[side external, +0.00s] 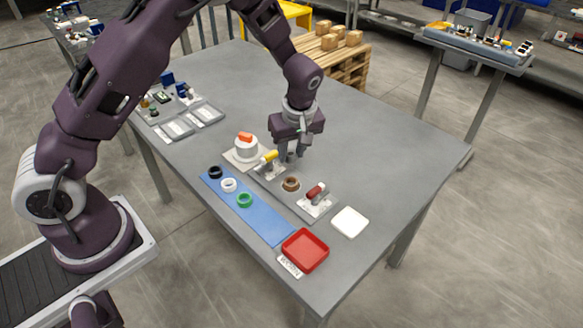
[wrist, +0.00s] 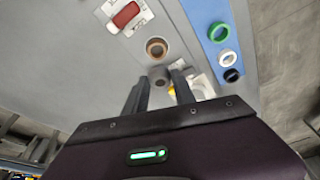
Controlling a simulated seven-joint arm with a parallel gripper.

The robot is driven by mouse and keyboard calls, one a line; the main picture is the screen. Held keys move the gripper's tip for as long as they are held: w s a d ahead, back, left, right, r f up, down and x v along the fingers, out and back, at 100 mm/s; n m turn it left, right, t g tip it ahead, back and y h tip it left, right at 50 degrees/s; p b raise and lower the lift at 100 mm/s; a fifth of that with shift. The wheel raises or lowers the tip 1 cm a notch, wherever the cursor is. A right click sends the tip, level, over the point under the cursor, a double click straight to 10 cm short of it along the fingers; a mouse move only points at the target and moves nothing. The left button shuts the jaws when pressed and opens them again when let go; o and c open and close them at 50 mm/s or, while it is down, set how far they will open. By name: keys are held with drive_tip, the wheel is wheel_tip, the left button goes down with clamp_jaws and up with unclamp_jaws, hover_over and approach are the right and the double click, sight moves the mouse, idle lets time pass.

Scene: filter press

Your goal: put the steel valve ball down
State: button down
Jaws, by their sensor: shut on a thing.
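My gripper (side external: 291,153) points down over the grey fixture strip (side external: 267,182), just to the right of a yellow-handled part (side external: 268,157). Its two fingers also show in the wrist view (wrist: 158,88). A small grey round thing (wrist: 158,73), which looks like the steel valve ball, is between the fingertips. The fingers hide part of it, and I cannot tell whether it touches anything below. A brown ring-shaped seat (side external: 291,184) with a dark opening is on the strip close by; it also shows in the wrist view (wrist: 157,48).
A blue mat (side external: 262,222) holds black, white and green rings. A red tray (side external: 305,250) and a white square pad (side external: 350,222) lie near the front. The table's right side is clear.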

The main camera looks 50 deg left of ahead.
drive_tip(key=shift+w+d+r, duration=0.1)
drive_tip(key=shift+d+r, duration=0.2)
drive_tip(key=shift+r, duration=0.25)
drive_tip(key=shift+w+d+r, duration=0.1)
drive_tip(key=shift+d+r, duration=0.2)
drive_tip(key=shift+r, duration=0.25)
drive_tip(key=w+d+f+m+t, duration=0.15)
drive_tip(key=d+m, duration=0.35)
drive_tip(key=d, duration=1.2)
wheel_tip(320, 180, down, 10)
drive_tip(key=shift+d+f, duration=0.1)
drive_tip(key=shift+d, duration=0.05)
drive_tip(key=c, duration=1.3)
unclamp_jaws()
drive_tip(key=shift+c, duration=0.2)
drive_tip(key=v, duration=1.2)
drive_tip(key=shift+s, duration=0.1)
